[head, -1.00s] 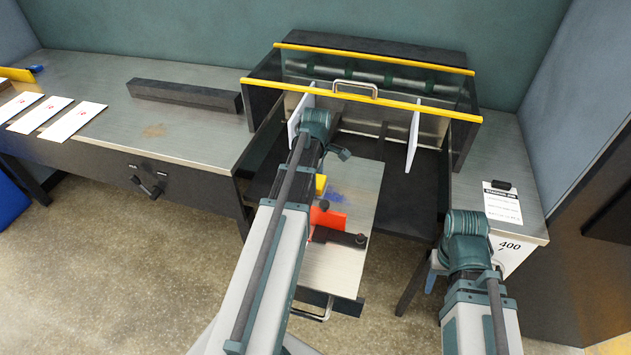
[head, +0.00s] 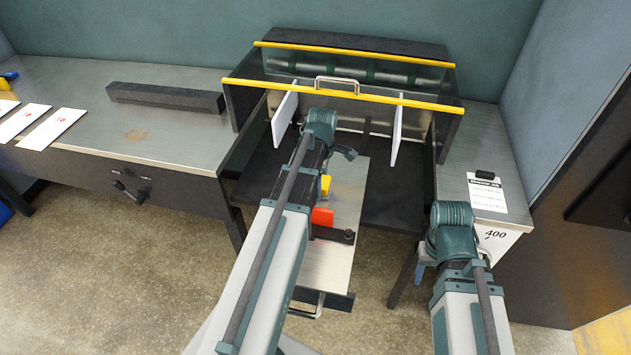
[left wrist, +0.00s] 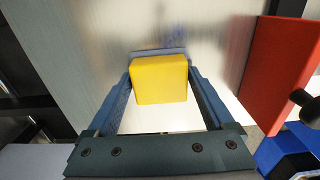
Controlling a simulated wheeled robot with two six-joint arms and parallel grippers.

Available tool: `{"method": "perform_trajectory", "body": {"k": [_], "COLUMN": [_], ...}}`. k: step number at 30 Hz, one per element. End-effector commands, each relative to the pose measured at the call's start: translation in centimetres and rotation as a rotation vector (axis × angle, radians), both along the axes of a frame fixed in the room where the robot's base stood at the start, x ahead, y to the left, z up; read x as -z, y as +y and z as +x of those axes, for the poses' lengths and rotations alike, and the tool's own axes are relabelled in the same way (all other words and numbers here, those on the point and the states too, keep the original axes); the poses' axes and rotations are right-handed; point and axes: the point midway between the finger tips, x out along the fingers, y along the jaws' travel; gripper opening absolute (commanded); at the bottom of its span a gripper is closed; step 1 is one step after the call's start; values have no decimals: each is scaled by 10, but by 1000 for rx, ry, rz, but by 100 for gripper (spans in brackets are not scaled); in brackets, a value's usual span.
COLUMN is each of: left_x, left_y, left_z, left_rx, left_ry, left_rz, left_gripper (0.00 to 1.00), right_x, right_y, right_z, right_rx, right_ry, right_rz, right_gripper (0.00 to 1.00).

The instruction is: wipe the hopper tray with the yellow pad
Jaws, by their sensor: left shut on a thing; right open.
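The hopper tray (head: 346,205) is a bare metal plate pulled out toward me below the machine's front. In the left wrist view, faint blue smears show on the tray surface (left wrist: 95,75). My left gripper (left wrist: 160,85) is shut on the yellow pad (left wrist: 160,80), with a finger on each side of it. The pad (head: 326,184) is over the tray's left part in the head view, and its far lower edge looks close against the metal; contact is hard to judge. My right gripper (head: 424,270) is mostly hidden under its wrist, right of the tray, empty as far as shown.
White side guides (head: 285,119) (head: 397,136) and a yellow-edged cover (head: 400,99) are behind. A dark bar (head: 165,98) lies on the left table.

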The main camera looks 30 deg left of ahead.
Motion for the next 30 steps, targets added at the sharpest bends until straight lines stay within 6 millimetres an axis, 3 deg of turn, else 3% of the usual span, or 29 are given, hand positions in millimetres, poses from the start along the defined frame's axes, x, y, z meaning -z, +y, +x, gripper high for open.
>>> {"method": "perform_trajectory", "body": {"k": [6,17,30], "left_x": [2,2,0], "left_y": [-19,-26,-58], "left_z": [4,7,15], "left_rx": [3,2,2], "left_ry": [0,-1,0], "left_rz": [-2,-4,-2], "left_gripper": [34,34,34], "right_x": [2,2,0], "right_y": [0,0,0], "right_z": [0,0,0], "right_rx": [0,0,0], "right_ry": [0,0,0], "right_rz": [0,0,0], "right_gripper": [50,50,50]}}
